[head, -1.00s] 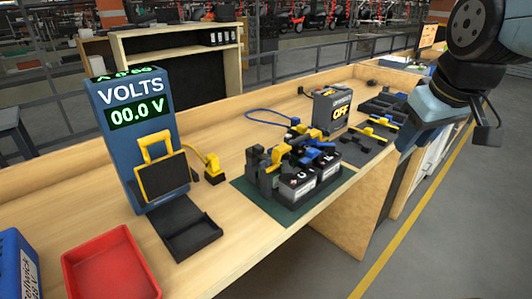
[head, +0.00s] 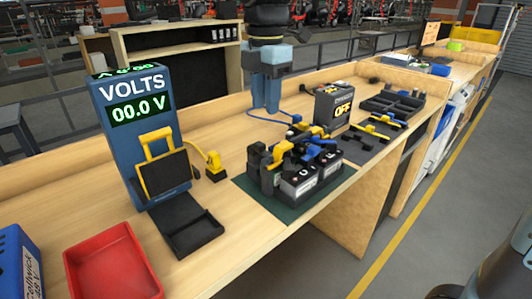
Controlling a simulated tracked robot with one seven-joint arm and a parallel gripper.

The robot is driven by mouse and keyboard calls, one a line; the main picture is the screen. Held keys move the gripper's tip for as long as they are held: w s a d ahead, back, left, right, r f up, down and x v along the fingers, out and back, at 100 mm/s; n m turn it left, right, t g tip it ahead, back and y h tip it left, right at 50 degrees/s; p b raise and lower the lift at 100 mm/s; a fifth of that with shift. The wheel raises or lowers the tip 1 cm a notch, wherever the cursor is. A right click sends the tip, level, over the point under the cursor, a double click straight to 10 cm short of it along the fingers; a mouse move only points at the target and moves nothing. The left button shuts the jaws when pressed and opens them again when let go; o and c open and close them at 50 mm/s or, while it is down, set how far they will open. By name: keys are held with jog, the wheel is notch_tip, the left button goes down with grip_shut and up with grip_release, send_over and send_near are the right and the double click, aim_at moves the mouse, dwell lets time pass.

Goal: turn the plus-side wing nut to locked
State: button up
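Two dark batteries with grey fronts (head: 300,187) sit side by side on a dark green mat (head: 285,211) on the bench. Black, yellow and blue clamp parts crowd around them, with a yellow part (head: 279,152) at the left and a blue part (head: 326,159) at the right. The wing nuts are too small to tell apart, so I cannot tell which is plus-side or how it is turned. My gripper (head: 266,106) points down behind the batteries, apart from them. Its two blue fingers are close together; any gap is unclear.
A blue meter (head: 130,112) reads 00.0 V, with a yellow-handled black part before it. A red tray (head: 112,270) is at front left. A box reading OFF (head: 333,106), a blue cable (head: 268,142) and black trays (head: 392,104) lie around the batteries. Bench front edge is close.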

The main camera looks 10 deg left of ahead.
aim_at(266, 158)
notch_tip(266, 158, down, 14)
jog(key=shift+r, duration=0.2)
dwell(0.4)
jog(key=shift+c, duration=0.3)
grip_shut()
